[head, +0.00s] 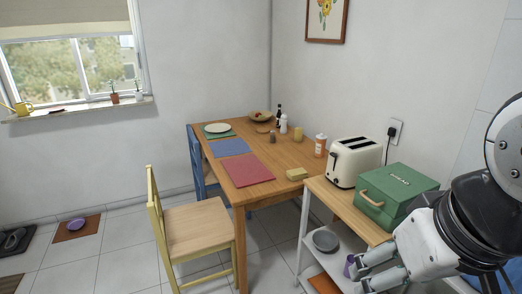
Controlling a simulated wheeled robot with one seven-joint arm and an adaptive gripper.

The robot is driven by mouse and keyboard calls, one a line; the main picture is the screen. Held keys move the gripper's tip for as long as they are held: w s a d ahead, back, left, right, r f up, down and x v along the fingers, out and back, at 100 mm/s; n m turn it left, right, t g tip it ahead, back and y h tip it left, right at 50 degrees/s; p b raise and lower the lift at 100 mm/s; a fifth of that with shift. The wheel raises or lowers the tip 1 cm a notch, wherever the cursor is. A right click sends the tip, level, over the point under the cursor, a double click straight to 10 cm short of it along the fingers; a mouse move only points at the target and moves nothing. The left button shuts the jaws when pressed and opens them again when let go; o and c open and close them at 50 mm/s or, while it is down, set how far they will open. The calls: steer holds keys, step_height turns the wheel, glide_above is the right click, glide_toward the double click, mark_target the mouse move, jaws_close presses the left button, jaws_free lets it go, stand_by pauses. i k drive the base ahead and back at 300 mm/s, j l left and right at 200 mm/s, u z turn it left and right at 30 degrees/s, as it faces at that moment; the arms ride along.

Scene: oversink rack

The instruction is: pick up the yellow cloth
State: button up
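A small folded yellow piece, which looks like the yellow cloth (297,174), lies on the wooden table (212,160) near its right front edge, close to the toaster. It is small in view and its fabric texture cannot be made out. My gripper (361,275) is at the lower right, in front of the side cart. Its two fingers are apart with nothing seen between them. It is well to the right of and nearer than the yellow piece, not touching it.
A cream toaster (353,162) and a green box (396,195) stand on the cart (344,202). A grey bowl (325,241) and a purple cup (349,266) sit below. A yellow chair (196,228) stands at the table's front.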

mark_target(294, 175)
steer(key=i+j+z, duration=0.3)
steer(key=i+j, duration=0.2)
steer(key=i+j+z, duration=0.25)
steer(key=i+j, duration=0.2)
steer(key=j, duration=0.25)
steer(key=i+j+z, duration=0.3)
steer(key=j, duration=0.45)
steer(key=i+j+z, duration=0.15)
steer(key=i+j, duration=0.15)
steer(key=i+j+z, duration=0.15)
steer(key=j, duration=0.35)
